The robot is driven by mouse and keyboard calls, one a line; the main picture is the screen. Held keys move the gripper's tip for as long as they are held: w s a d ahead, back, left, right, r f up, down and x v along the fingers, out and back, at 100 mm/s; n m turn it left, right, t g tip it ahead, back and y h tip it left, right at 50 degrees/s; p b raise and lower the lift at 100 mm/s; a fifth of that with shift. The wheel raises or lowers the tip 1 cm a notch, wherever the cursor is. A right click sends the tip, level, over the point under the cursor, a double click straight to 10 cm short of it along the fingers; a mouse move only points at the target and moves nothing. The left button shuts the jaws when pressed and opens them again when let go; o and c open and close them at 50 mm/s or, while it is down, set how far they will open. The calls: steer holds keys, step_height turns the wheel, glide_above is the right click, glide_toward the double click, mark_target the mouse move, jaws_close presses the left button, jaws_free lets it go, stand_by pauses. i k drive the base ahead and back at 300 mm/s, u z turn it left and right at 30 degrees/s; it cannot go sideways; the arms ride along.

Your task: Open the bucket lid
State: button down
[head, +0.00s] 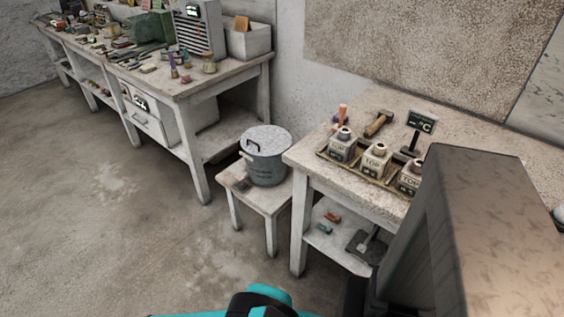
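A grey metal bucket (266,169) stands upright on a small low white stool (266,200), between the long workbench and the right-hand table. Its round grey lid (270,140) sits on top and appears closed. A dark handle (252,146) shows on the lid's left side. My gripper is not in view. Only a teal and black part of my arm shows at the bottom edge, well in front of the stool and apart from the bucket.
The right table (303,160) carries a tray of labelled bottles (375,160), a hammer (379,124) and a small °C sign (421,121). A cluttered workbench (190,90) stands at left. A large grey-brown block (485,220) fills the right foreground. The floor (110,210) at left is clear.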

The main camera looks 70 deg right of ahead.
mark_target(262, 141)
steer(key=z, duration=5.1)
steer(key=i, duration=0.15)
steer(key=u, duration=3.15)
steer(key=k, duration=0.95)
steer(key=u, duration=0.2)
steer(key=i, duration=0.65)
steer(key=z, duration=0.05)
